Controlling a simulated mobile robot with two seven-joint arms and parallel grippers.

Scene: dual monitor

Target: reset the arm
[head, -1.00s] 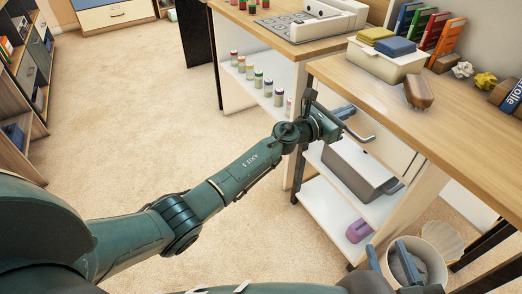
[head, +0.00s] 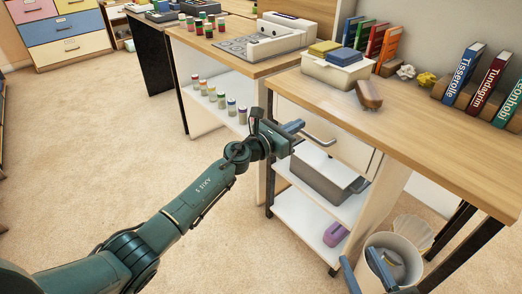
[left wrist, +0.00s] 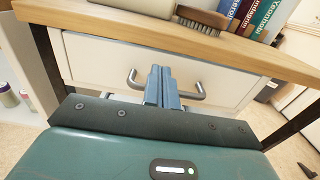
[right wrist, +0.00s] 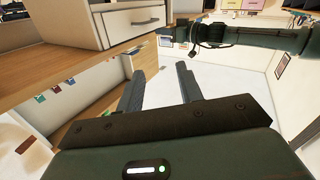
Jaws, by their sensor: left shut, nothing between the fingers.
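My left gripper (head: 294,127) is shut and empty, in front of the desk's white drawer front (head: 345,146). In the left wrist view its blue fingers (left wrist: 163,86) are together in front of the middle of the metal drawer handle (left wrist: 192,97); I cannot tell whether they touch it. The drawer looks shut. My right gripper shows at the bottom of the head view (head: 366,268), over the white bin. In the right wrist view its fingers (right wrist: 160,88) stand apart with nothing between them.
A white bin (head: 410,262) stands on the floor at the lower right. Shelves with small jars (head: 220,98) are behind my left arm. The carpet at left is clear.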

